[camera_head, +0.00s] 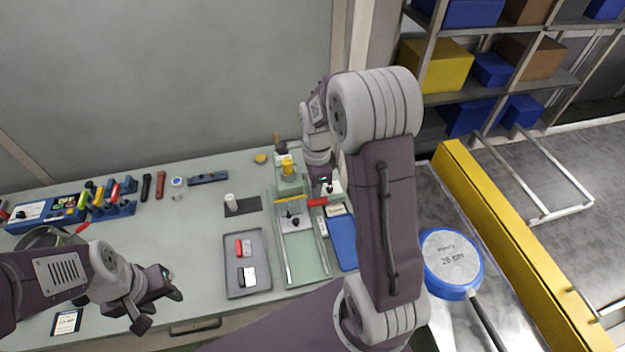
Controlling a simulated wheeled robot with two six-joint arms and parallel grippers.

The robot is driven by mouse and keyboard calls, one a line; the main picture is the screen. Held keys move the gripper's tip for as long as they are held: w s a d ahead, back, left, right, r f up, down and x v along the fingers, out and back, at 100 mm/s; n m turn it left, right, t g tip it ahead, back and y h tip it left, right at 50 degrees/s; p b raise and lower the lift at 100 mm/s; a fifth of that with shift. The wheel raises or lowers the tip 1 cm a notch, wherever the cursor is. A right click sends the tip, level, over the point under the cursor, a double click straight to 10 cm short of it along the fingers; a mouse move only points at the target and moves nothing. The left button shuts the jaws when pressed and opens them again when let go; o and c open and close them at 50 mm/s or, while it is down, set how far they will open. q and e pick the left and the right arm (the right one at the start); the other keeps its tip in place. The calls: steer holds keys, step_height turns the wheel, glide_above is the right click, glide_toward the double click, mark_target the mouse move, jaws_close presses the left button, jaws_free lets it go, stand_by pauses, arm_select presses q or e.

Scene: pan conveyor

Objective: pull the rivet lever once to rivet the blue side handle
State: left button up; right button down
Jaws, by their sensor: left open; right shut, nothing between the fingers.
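The green rivet press (289,185) with a yellow top stands at the back right of the workbench. A red-gripped lever (317,202) sticks out at its right side. My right gripper (329,188) is shut and empty just above and beside this red grip; I cannot tell whether they touch. The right arm hides part of this area. My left gripper (160,307) is open and empty over the front left of the bench. I cannot make out the blue side handle clearly.
A grey tray (260,287) with small red, black and white parts lies left of the press fixture. A blue tray (343,246) lies right of it. Screwdrivers and a blue box (40,213) stand back left.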

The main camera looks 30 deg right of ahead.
mark_target(318, 202)
steer(key=shift+s+a+f+b, duration=0.1)
steer(key=shift+s+f+b, duration=0.25)
steer(key=shift+f+b, duration=0.4)
steer(key=shift+s+a+f+b, duration=0.1)
steer(key=shift+s+f+b, duration=0.35)
steer(key=shift+f, duration=0.45)
steer(key=shift+s+a+f+b, duration=0.1)
steer(key=shift+s+f+b, duration=0.2)
steer(key=shift+f+b, duration=0.5)
steer(key=shift+f, duration=0.15)
step_height(318, 202, up, 8)
steer(key=p, duration=0.8)
steer(key=shift+s, duration=0.15)
step_height(318, 202, up, 10)
steer(key=s+p, duration=0.1)
steer(key=p, duration=0.8)
steer(key=shift+a, duration=0.15)
